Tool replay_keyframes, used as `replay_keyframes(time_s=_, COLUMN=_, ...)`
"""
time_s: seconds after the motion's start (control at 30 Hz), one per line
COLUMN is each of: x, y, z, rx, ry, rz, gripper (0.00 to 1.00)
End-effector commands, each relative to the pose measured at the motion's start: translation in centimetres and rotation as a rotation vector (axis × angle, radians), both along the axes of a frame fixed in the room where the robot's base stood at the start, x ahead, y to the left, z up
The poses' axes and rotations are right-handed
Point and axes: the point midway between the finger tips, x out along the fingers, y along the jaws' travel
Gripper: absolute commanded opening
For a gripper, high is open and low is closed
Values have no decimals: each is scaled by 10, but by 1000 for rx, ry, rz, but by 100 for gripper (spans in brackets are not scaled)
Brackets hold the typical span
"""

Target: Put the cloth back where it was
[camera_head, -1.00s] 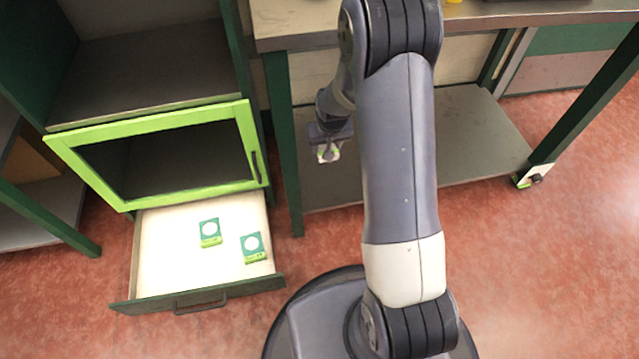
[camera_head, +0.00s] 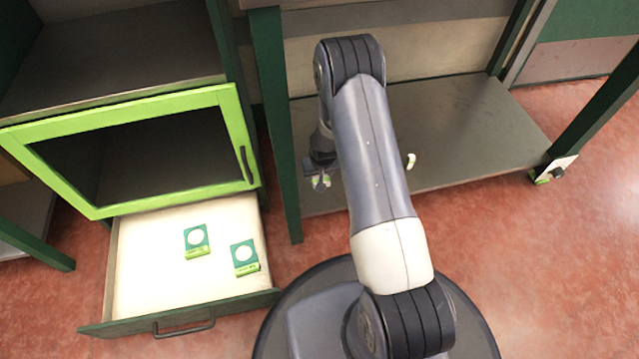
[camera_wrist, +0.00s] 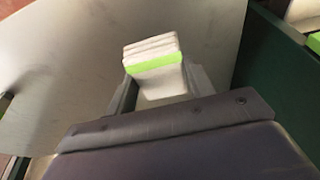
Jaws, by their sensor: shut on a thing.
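The cloth (camera_wrist: 152,52) is a folded white stack with a bright green band, seen in the wrist view. My gripper (camera_wrist: 158,75) is shut on it, a finger on each side. In the head view my gripper (camera_head: 320,182) hangs near the left front leg of the workbench, by the front left part of its grey lower shelf (camera_head: 460,130). Only a small pale and green bit of the cloth shows there. I cannot tell how high it is above the shelf.
An open drawer (camera_head: 150,285) at the left holds two green packets with white circles (camera_head: 196,241) (camera_head: 245,257). Above it is a green-framed cabinet door (camera_head: 240,135). A dark green leg (camera_head: 275,130) stands close left of my gripper. A small pale green thing (camera_head: 411,160) shows right of my arm.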

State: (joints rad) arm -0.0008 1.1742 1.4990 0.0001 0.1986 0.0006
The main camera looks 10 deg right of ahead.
Motion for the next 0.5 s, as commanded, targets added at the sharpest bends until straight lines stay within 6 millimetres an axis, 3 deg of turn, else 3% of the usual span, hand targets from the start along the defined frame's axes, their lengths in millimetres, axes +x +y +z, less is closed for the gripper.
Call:
replay_keyframes(time_s=0.27, x=0, y=0, z=-37, rx=0, ry=-1, rz=0, gripper=29)
replay_keyframes(time_s=0.5, x=1, y=0, z=-37, rx=0, ry=-2, rz=0, gripper=29)
